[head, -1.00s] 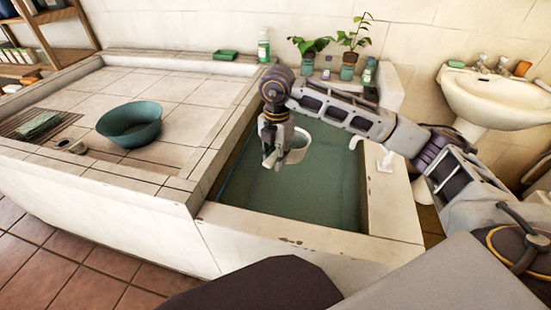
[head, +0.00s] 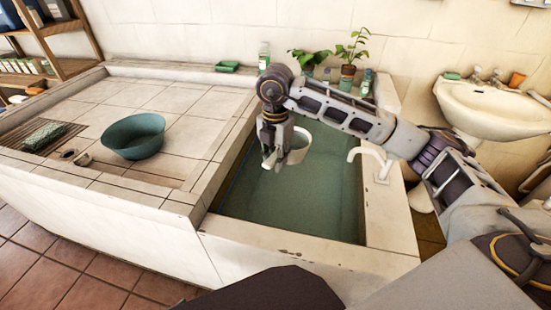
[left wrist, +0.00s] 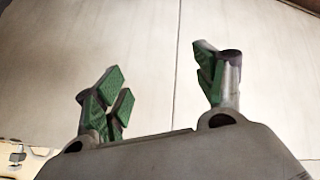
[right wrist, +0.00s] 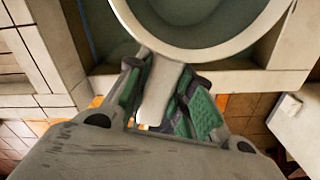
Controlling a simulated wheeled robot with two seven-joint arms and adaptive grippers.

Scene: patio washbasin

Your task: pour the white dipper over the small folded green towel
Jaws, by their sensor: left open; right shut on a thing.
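The white dipper (head: 297,147) is held over the green-water tub. My right gripper (head: 269,162) is shut on its handle, which shows between the finger pads in the right wrist view (right wrist: 158,92). The dipper's round rim (right wrist: 205,55) is partly cut off at the top there, and I cannot tell how full it is. The small folded green towel (head: 43,134) lies on a slatted grate at the far left of the tiled counter, well away from the dipper. My left gripper (left wrist: 165,90) is open and empty in front of a pale surface; it does not show in the head view.
A green basin (head: 133,138) stands on the tiled counter (head: 185,92) between towel and tub. The tub (head: 290,205) has a raised rim and a white tap (head: 372,155) on its right.

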